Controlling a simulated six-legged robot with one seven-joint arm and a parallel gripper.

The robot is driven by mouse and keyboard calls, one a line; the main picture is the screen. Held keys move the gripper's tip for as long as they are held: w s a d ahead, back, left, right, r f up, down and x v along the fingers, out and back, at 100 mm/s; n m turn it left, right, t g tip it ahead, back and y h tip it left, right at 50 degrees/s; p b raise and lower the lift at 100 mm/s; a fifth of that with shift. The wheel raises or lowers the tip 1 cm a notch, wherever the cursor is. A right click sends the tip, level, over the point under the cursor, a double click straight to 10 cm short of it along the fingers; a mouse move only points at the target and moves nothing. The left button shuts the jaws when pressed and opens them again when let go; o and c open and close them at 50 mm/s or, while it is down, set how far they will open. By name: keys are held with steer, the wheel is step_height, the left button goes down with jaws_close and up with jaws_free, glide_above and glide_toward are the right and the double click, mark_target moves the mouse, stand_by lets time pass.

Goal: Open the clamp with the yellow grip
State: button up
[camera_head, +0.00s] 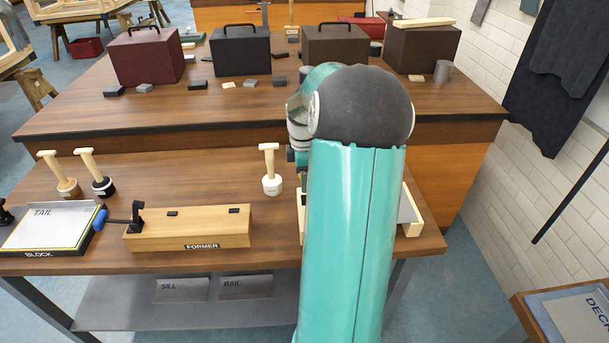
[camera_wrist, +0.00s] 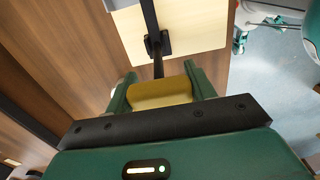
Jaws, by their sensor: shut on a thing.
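In the wrist view the yellow grip (camera_wrist: 160,93) lies crosswise between the two green fingers of my gripper (camera_wrist: 158,86), which is shut on it. A black lever bar runs from the grip to the clamp's dark bracket (camera_wrist: 158,44) on a pale wooden block (camera_wrist: 190,30). A further black bar extends beyond the bracket toward the top edge. In the head view my arm hides this clamp, its grip and most of my gripper. A different clamp with a blue grip (camera_head: 100,219) is on the FORMER block (camera_head: 190,230), its lever reaching out to the left.
A white-based mallet (camera_head: 271,184) stands upright left of my arm. Two more mallets (camera_head: 66,187) (camera_head: 103,186) and a framed TAIL board (camera_head: 50,226) are at the left. Several dark cases (camera_head: 240,52) stand on the bench behind. The bench top (camera_head: 200,180) between mallets is clear.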

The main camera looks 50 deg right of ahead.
steer(key=shift+w+a, duration=0.15)
steer(key=w+a+f+g+h, duration=0.3)
steer(key=f+g+h, duration=0.2)
steer(key=g+h, duration=0.2)
steer(key=shift+w+a+g, duration=0.15)
steer(key=shift+w+g, duration=0.25)
steer(key=shift+g, duration=0.2)
stand_by(0.5)
steer(key=o, duration=1.4)
steer(key=shift+w+r, duration=0.1)
steer(key=v, duration=1.3)
steer(key=shift+w+a+r, duration=0.1)
steer(key=shift+a+r, duration=0.05)
steer(key=shift+a, duration=0.1)
